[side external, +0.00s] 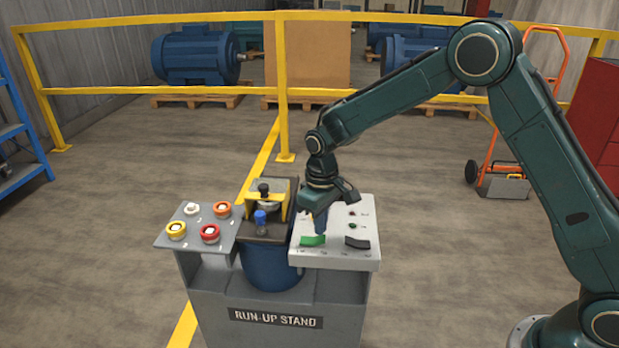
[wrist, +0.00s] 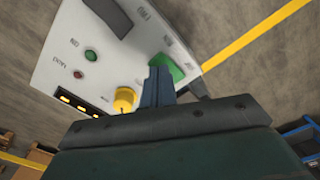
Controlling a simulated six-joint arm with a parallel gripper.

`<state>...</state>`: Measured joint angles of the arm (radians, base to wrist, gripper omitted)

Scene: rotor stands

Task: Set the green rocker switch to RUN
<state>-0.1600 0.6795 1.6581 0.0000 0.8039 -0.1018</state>
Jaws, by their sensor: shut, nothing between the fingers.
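The green rocker switch (side external: 312,240) sits at the front left of the light grey control panel (side external: 336,262). In the wrist view the green rocker (wrist: 168,68) shows just beyond my fingertips, partly hidden by them. My gripper (side external: 320,228) points down over the rocker with its fingers together and nothing between them. In the wrist view my gripper (wrist: 160,72) is at the rocker's edge; I cannot tell whether it touches. The labels beside the rocker are too small and blurred to read, so I cannot tell which way it is set.
A black rocker (side external: 357,243) is to the right on the same panel. A yellow knob (wrist: 125,99) and small red and green lamps are behind. A yellow railing stands behind.

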